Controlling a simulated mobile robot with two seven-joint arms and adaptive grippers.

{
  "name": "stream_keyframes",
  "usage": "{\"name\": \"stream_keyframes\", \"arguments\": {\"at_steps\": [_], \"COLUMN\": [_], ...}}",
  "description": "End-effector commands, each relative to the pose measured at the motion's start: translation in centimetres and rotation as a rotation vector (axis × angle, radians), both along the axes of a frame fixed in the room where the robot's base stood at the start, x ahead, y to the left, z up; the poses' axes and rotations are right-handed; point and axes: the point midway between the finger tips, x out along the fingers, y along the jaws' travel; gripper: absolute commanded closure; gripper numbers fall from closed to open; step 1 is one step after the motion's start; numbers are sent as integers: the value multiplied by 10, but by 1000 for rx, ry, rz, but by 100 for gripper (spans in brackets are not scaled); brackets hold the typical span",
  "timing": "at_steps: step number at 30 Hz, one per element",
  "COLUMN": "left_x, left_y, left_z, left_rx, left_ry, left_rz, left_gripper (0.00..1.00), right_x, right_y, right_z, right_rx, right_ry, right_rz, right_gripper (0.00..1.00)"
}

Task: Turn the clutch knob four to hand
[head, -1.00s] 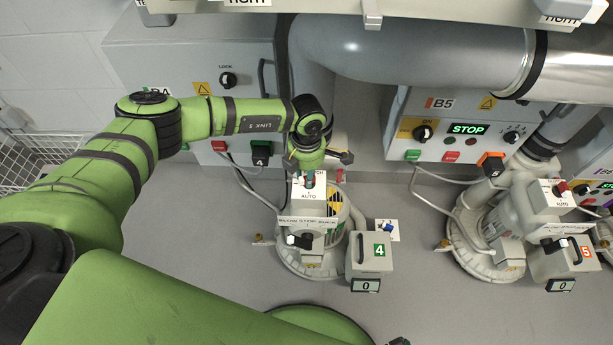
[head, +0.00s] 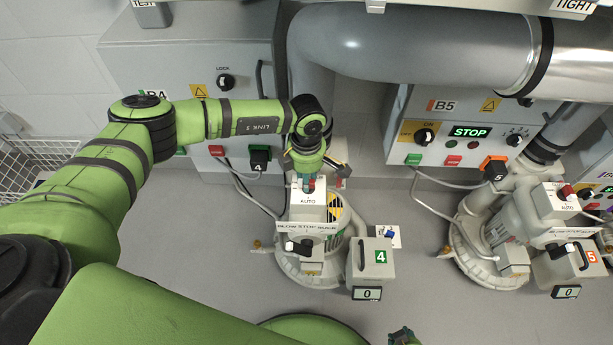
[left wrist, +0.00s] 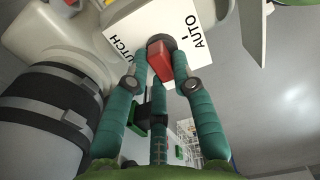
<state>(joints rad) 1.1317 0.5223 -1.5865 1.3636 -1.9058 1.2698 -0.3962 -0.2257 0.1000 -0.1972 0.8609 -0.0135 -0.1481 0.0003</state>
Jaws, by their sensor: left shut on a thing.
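The unit four blower stands at the middle of the head view, with a box marked 4 (head: 381,257) beside it. On its top is a white plate (head: 307,214) lettered AUTO. The red clutch knob (head: 312,185) sits on this plate, partly covered by my left gripper (head: 311,179). There the teal fingers of my left gripper (left wrist: 161,72) are closed around the red knob (left wrist: 159,58). A small dark part at the bottom edge may be my right gripper (head: 403,337).
Panel B4 (head: 200,60) and panel B5 (head: 455,105) stand behind, with a large grey pipe (head: 420,45) above. The unit five blower (head: 510,225) is at the right. A wire basket (head: 35,160) is at the far left. The floor in front is clear.

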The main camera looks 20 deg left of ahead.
Motion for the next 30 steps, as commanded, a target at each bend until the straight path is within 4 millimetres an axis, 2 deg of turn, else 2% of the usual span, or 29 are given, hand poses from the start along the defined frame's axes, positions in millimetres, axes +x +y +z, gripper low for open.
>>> {"name": "stream_keyframes", "arguments": {"at_steps": [3, 4, 5, 6, 13, 17, 30], "left_x": [1, 1, 1, 1, 0, 1, 1], "left_y": [0, 0, 0, 0, 0, 0, 0], "left_z": [1, 1, 1, 1, 0, 4, 68], "left_rx": [-1, -1, -1, -1, -1, -1, -1], "left_ry": [-2, -2, -2, -2, -1, -2, -3], "left_rz": [1, 1, 1, 1, 1, 1, 0], "left_gripper": [100, 67, 55, 51, 51, 51, 51], "right_x": [-3, -4, -4, -4, -4, 3, 1], "right_y": [-1, -1, -1, -1, -1, -2, -1], "right_z": [-1, -1, -1, -1, -1, 0, 0], "right_rx": [-1, -1, -1, -1, -1, -4, -1], "right_ry": [5, 5, 6, 6, 7, -3, 0], "right_rz": [0, 0, 0, -1, -1, 1, 0], "right_gripper": [60, 60, 60, 60, 60, 60, 60]}}
